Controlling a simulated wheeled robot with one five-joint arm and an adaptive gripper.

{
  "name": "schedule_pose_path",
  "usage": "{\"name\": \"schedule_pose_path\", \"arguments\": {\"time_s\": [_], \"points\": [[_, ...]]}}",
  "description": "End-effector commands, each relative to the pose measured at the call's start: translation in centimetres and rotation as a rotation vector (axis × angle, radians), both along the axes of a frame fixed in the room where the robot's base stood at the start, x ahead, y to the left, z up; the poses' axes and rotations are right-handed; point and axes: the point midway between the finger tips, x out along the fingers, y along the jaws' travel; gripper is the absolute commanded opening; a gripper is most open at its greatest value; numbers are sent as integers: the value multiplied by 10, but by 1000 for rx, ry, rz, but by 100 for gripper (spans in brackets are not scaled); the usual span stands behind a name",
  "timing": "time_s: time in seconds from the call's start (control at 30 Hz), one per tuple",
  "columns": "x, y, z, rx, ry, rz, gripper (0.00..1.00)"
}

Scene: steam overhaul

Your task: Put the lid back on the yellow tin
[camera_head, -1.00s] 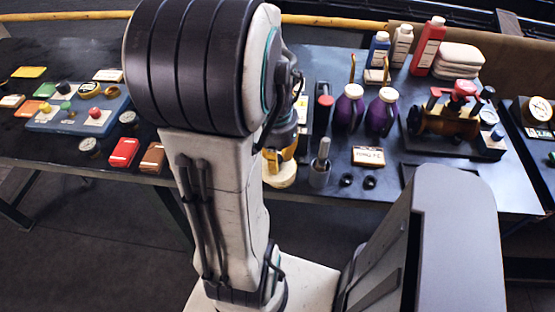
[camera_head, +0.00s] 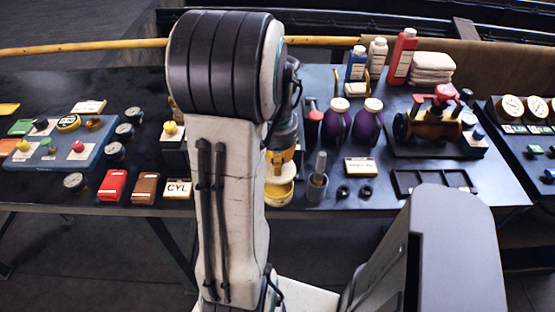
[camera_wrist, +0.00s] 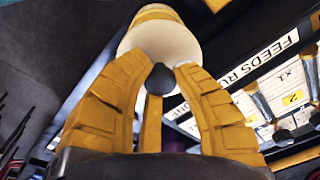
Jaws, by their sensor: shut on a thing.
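In the head view the yellow tin (camera_head: 278,192) stands near the table's front edge, partly hidden by my arm. The cream lid (camera_head: 285,171) shows just above it, under my gripper (camera_head: 281,157). In the wrist view my gripper (camera_wrist: 160,72) has its yellow fingers shut on the dark knob (camera_wrist: 159,80) of the cream lid (camera_wrist: 160,42). A yellow rim (camera_wrist: 156,13) shows past the lid's far edge. I cannot tell whether the lid rests on the tin or hangs just above it.
Right of the tin are a grey cup with a tool (camera_head: 317,187), black rings (camera_head: 343,191), a label card (camera_head: 361,167) and purple bottles (camera_head: 336,125). A black divided tray (camera_head: 430,183) lies further right. A CYL card (camera_head: 178,189) and a brown block (camera_head: 145,188) lie left.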

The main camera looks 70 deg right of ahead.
Motion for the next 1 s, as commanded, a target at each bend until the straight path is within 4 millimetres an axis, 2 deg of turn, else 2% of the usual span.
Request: {"name": "schedule_pose_path", "arguments": {"time_s": [0.5, 0.7, 1.0], "points": [[0, 0, -43, 0, 0, -1, 0], [0, 0, -51, -1, 0, -1, 0], [0, 0, -52, 0, 0, -1, 0]]}}
